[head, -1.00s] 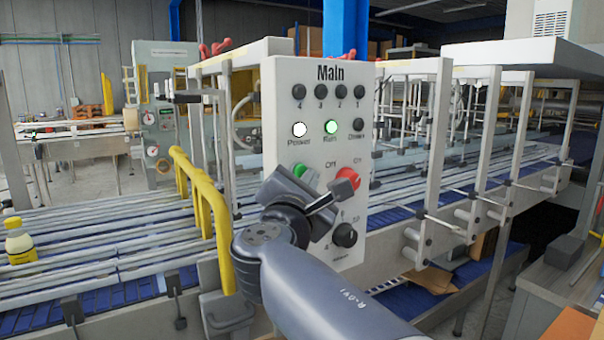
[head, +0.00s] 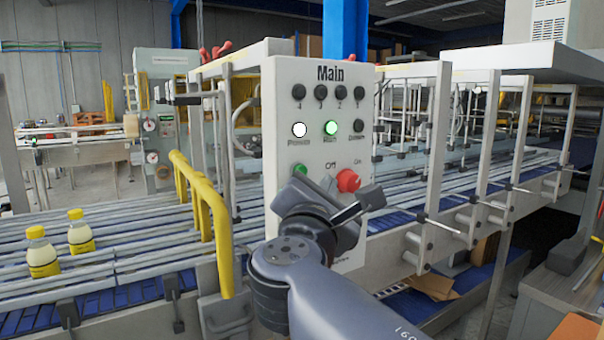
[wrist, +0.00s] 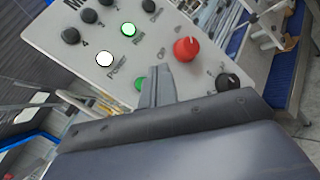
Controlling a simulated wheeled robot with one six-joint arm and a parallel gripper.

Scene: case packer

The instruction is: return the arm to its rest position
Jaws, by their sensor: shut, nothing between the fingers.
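My gripper (head: 364,203) is in front of the lower half of the white Main control panel (head: 283,118), with its fingers pointing right in the head view. The fingers are shut and empty. In the wrist view my gripper (wrist: 157,75) points toward the panel (wrist: 70,60), apart from the red knob (wrist: 186,50). The red switch (head: 347,181) shows just above my fingers in the head view. The Power lamp (head: 299,130) is lit white and the Run lamp (head: 331,128) green. The black lower knob (wrist: 229,82) shows only in the wrist view.
Yellow guard rails (head: 203,205) stand left of my arm. Two yellow-labelled bottles, one in front (head: 40,252) and one behind (head: 80,232), stand on the conveyor (head: 130,240). White frame posts (head: 436,150) rise to the right. Open space lies in front of the panel.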

